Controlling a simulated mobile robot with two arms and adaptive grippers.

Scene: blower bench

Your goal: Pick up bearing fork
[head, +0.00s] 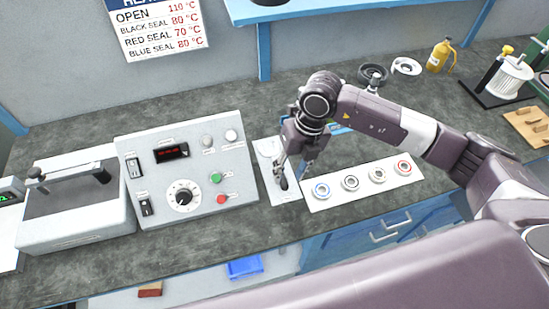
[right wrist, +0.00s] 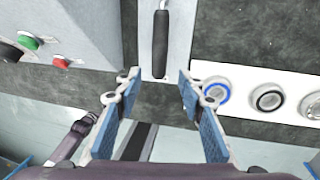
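The bearing fork (right wrist: 160,45) lies on a narrow white plate (right wrist: 180,47), its black handle towards the front of the bench. Its handle also shows in the head view (head: 283,183), while my right gripper hides part of the rest. My right gripper (right wrist: 158,84) is open and empty, pointing down. In the right wrist view its fingers stand apart to either side of the handle's line, with the handle beyond the tips. I cannot tell any contact. My left gripper is not in view.
A heater control box (head: 187,168) stands left of the plate. Right of it, a white strip (head: 335,203) carries several bearings with coloured seals. Behind are dark and white rings and a yellow bottle (head: 440,56). Bare bench top lies behind the plate.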

